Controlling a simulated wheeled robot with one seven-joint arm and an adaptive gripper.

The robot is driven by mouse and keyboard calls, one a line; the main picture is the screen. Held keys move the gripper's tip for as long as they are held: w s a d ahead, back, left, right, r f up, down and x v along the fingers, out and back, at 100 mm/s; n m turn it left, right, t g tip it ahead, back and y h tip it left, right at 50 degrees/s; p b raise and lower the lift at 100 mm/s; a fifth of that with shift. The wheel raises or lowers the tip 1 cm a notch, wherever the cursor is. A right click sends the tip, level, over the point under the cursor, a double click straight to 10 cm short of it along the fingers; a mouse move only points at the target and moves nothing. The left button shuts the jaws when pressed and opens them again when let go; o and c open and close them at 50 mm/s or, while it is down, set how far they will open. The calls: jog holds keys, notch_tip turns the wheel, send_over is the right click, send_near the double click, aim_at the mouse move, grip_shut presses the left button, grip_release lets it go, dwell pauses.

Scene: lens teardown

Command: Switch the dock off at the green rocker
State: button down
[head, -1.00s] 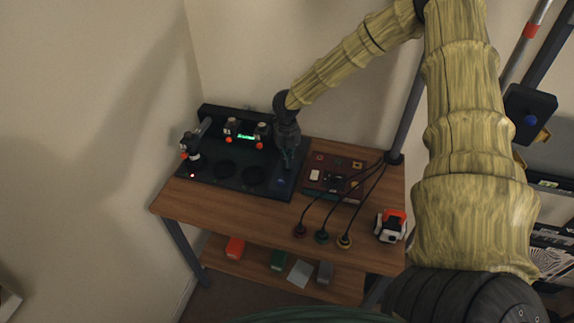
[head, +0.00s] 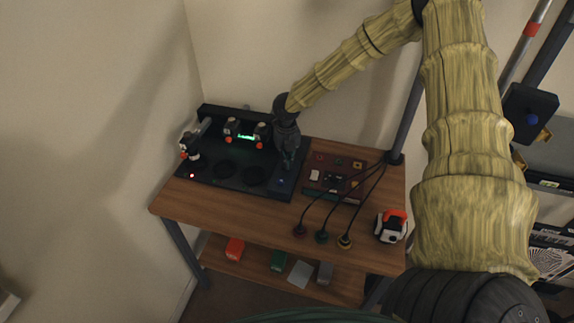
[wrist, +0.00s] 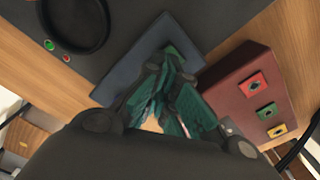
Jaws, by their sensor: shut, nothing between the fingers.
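The dock (head: 229,184) is a dark flat station with a lit green display (head: 246,137) on the left part of the bench. My gripper (head: 288,162) is shut and empty, pointing down over the dock's right end. In the wrist view its teal fingers (wrist: 168,95) are close together above a slate-blue panel (wrist: 122,74) at the dock's edge. A small round green button (wrist: 48,44) sits beside a red one (wrist: 66,57), left of the fingers. A red light (head: 192,175) glows at the dock's left front.
A dark red board (head: 322,188) with coloured sockets lies just right of the dock and close to my fingers in the wrist view. Black cables with coloured plugs (head: 322,237) cross the bench. A white-and-orange device (head: 390,226) stands at right. The front left wood is clear.

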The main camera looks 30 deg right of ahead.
jog(key=shift+f, duration=0.35)
jog(key=shift+r, duration=0.15)
jog(key=shift+r+p, duration=2.45)
jog(key=shift+r, duration=0.95)
